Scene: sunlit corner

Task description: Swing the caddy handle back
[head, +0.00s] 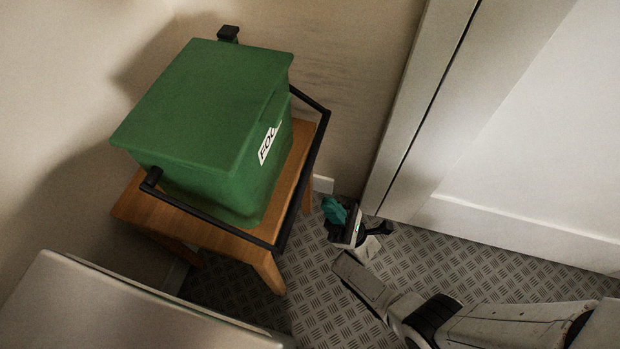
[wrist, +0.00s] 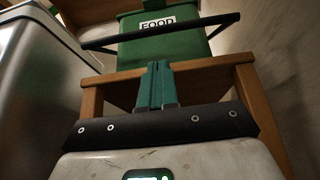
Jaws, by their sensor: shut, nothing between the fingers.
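The green caddy (head: 205,105) with a FOOD label stands on a small wooden stool (head: 262,262), its lid down. Its black handle (head: 304,180) is swung out on the label side, and its long bar stands off from the caddy's front. In the wrist view the handle bar (wrist: 160,33) runs across just below the label of the caddy (wrist: 170,48). My gripper (head: 333,207) is right of the stool in the head view, apart from the handle. In the wrist view its teal fingers (wrist: 157,68) are together, empty, and point toward the caddy below the bar.
A pale grey metal box-like unit (head: 130,305) stands at the lower left; it shows at left in the wrist view (wrist: 45,70). Walls (head: 350,50) close in behind the caddy. A pale panelled door or cabinet (head: 540,130) is at right. Patterned floor (head: 325,310) is open before the stool.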

